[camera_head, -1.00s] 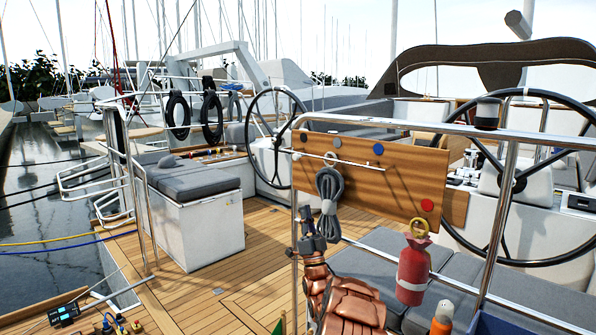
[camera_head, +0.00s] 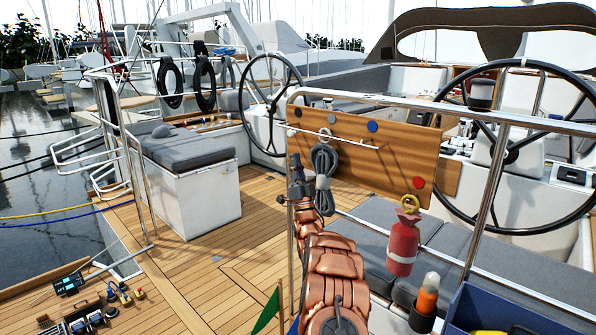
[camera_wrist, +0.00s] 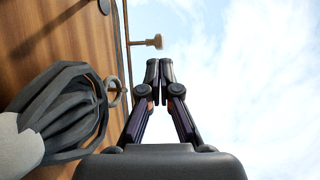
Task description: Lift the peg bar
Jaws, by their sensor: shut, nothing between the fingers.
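The peg bar (camera_head: 352,142) is a thin pale rod across the front of a wooden board (camera_head: 400,166). A grey rope coil (camera_head: 323,168) hangs by a ring near its left part. In the wrist view, the bar (camera_wrist: 128,50) runs upright beside the board, and a knobbed piece (camera_wrist: 148,43) sticks out from it. My gripper (camera_head: 296,162) is just left of the rope coil, near the board's lower left edge. In the wrist view, my gripper's fingertips (camera_wrist: 159,66) meet with nothing between them, apart from the bar and close to the knob.
A steel rail (camera_head: 430,112) runs above the board. A red float (camera_head: 403,245) hangs at its lower right. The teak deck (camera_head: 195,260) to the left is mostly clear.

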